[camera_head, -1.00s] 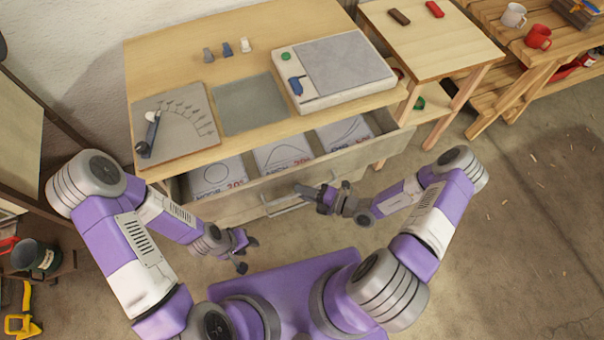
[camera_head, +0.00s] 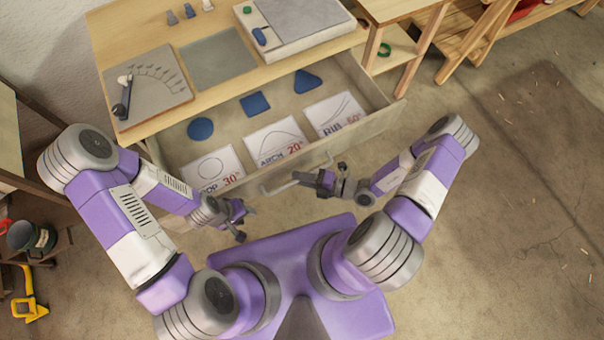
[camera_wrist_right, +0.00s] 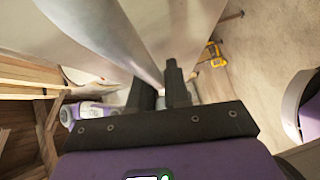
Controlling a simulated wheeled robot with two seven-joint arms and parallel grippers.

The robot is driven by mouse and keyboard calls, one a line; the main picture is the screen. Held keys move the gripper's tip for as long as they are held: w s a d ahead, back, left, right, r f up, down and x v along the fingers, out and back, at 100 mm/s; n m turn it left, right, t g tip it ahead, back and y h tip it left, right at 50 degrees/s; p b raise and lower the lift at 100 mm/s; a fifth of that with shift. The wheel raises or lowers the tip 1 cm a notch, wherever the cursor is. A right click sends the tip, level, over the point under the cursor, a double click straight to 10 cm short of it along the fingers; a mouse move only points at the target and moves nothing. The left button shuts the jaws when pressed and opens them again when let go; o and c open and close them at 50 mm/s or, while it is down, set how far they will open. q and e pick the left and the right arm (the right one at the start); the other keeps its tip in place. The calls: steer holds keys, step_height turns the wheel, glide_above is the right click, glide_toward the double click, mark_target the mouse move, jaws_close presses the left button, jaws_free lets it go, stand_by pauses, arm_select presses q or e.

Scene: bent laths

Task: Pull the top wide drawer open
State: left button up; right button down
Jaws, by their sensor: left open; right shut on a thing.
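The top wide drawer (camera_head: 347,140) of the wooden bench stands well open. Inside lie a blue disc (camera_head: 200,129), a blue square (camera_head: 256,104), a blue triangle (camera_head: 307,82) and three cards marked with shapes, such as the ARCH card (camera_head: 276,142). My right gripper (camera_head: 300,178) is shut on the bar handle (camera_head: 283,187) at the drawer's front. In the right wrist view its fingers (camera_wrist_right: 160,92) close around the pale bar. My left gripper (camera_head: 243,222) is open and empty, left of the handle and in front of the drawer.
On the bench top (camera_head: 135,32) are a grey board with a tool (camera_head: 122,98), a grey mat (camera_head: 211,58) and a white-framed panel (camera_head: 298,25). A side table (camera_head: 400,8) stands right of the bench.

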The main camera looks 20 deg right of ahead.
steer(key=c, duration=1.2)
jaws_free()
steer(key=v, duration=0.7)
steer(key=shift+s+d, duration=0.2)
steer(key=shift+d, duration=0.05)
steer(key=shift+s, duration=0.1)
